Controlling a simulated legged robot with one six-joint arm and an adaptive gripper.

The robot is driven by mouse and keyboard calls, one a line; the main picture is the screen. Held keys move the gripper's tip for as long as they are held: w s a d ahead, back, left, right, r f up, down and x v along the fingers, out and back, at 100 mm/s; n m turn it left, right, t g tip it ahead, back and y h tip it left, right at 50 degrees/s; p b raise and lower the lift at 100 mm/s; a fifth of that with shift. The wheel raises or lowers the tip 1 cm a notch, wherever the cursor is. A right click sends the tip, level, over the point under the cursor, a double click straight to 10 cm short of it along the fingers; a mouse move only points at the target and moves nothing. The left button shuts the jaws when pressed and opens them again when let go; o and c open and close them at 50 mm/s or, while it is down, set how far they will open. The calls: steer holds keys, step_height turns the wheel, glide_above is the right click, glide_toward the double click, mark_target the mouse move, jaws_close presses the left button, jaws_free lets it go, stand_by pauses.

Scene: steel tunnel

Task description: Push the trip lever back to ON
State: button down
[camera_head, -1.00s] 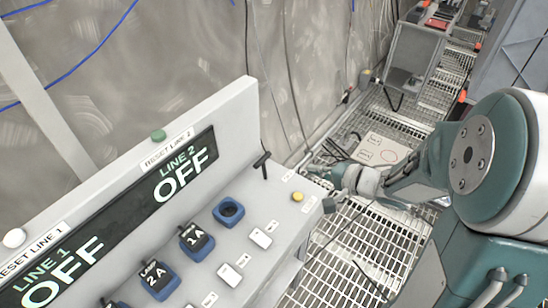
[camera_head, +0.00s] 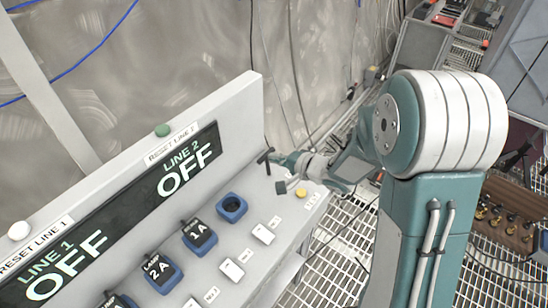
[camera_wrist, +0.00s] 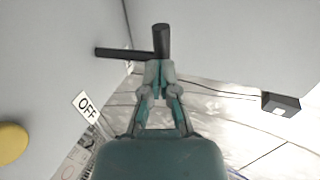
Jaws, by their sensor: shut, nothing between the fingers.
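The trip lever (camera_head: 265,157) is a thin black T-shaped handle at the far right end of the grey console, in the head view. In the wrist view the black lever (camera_wrist: 128,53) runs sideways to a thick round end just beyond my fingertips. My gripper (camera_wrist: 159,70) is shut and empty, its fingertips very near the lever; I cannot tell whether they touch. In the head view my gripper (camera_head: 287,167) is just right of the lever, partly hidden by my arm. An OFF label (camera_wrist: 86,105) shows lower left in the wrist view.
The console's display (camera_head: 130,208) reads OFF for LINE 1 and LINE 2. Blue-framed sockets (camera_head: 231,207), white switches (camera_head: 263,234) and a yellow button (camera_head: 301,193) cover its sloping face. A sheeted wall stands behind; grated floor (camera_head: 335,270) lies right.

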mark_target(265, 154)
steer(key=shift+w+a+f, duration=0.1)
steer(key=shift+w+a, duration=0.05)
steer(key=shift+w+a+g+h, duration=0.55)
steer(key=shift+a+g+h, duration=0.15)
steer(key=shift+a+h, duration=0.15)
steer(key=shift+w+a+h, duration=0.25)
steer(key=shift+w+a, duration=0.1)
